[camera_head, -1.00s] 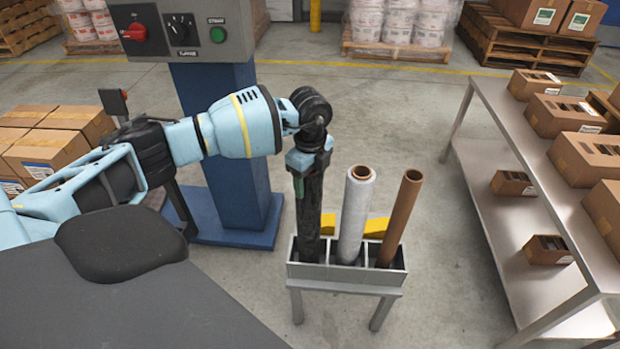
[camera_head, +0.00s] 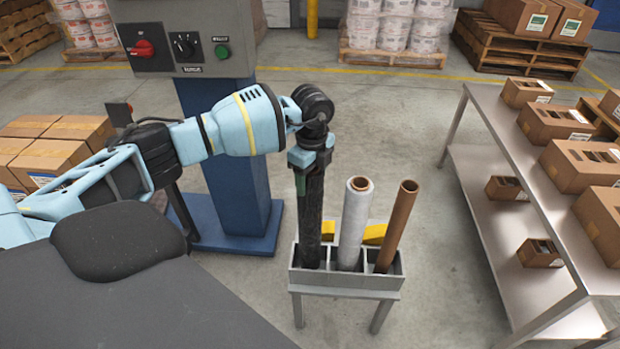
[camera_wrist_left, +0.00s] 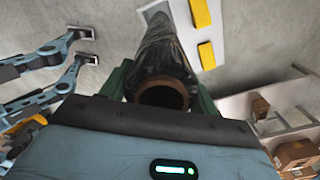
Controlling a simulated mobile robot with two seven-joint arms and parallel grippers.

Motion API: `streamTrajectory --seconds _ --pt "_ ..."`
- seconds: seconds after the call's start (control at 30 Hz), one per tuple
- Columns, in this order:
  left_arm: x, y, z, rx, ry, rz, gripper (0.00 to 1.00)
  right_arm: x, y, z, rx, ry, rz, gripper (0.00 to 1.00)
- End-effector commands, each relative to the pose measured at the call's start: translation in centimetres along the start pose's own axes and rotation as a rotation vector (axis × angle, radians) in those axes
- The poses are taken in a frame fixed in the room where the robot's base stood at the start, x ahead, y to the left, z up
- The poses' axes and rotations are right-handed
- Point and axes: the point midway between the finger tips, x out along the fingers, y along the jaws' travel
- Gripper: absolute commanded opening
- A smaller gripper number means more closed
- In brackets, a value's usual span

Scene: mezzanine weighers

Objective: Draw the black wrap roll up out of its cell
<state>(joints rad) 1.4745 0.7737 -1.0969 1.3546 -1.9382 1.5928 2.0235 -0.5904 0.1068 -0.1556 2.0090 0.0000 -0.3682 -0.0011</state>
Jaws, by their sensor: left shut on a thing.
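The black wrap roll (camera_head: 313,220) stands almost upright in the left cell of a grey three-cell rack (camera_head: 345,281). Its lower end is inside the cell, behind the front wall. My left gripper (camera_head: 304,162) is shut on the roll's upper end, from above. In the left wrist view the green fingers flank the black roll (camera_wrist_left: 165,60), and its brown core opening faces the camera. A white wrap roll (camera_head: 354,225) leans in the middle cell. A brown roll (camera_head: 396,228) leans in the right cell. My right gripper is not in view.
A blue post (camera_head: 238,180) with a control box (camera_head: 190,35) stands behind my left arm. Yellow blocks (camera_head: 374,234) lie behind the rack. A metal table (camera_head: 500,135) with open cartons is at the right. Floor between rack and table is clear.

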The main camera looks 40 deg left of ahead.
Motion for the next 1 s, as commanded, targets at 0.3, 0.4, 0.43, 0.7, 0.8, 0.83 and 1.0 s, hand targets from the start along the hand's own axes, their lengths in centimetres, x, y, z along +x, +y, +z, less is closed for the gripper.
streamTrajectory --seconds 0.3,0.4,0.43,0.7,0.8,0.83,1.0 --pt "-2.2 -0.2 0.0 0.000 0.001 -0.008 0.04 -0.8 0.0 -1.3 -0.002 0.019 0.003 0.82" --pt "-2.7 -0.2 0.0 0.000 0.001 -0.008 0.04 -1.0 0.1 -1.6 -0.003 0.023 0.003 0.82" --pt "-2.9 -0.2 0.0 0.000 0.001 -0.008 0.04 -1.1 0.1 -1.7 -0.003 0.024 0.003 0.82" --pt "-4.3 -0.1 0.0 0.000 0.001 -0.008 0.04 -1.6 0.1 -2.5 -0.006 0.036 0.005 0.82" --pt "-4.8 -0.1 0.0 0.001 0.001 -0.008 0.04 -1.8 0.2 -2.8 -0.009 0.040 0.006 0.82" --pt "-5.0 -0.1 0.0 0.001 0.001 -0.008 0.04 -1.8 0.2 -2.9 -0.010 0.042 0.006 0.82" --pt "-5.8 -0.1 0.0 0.000 0.001 -0.008 0.04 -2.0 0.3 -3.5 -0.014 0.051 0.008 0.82"
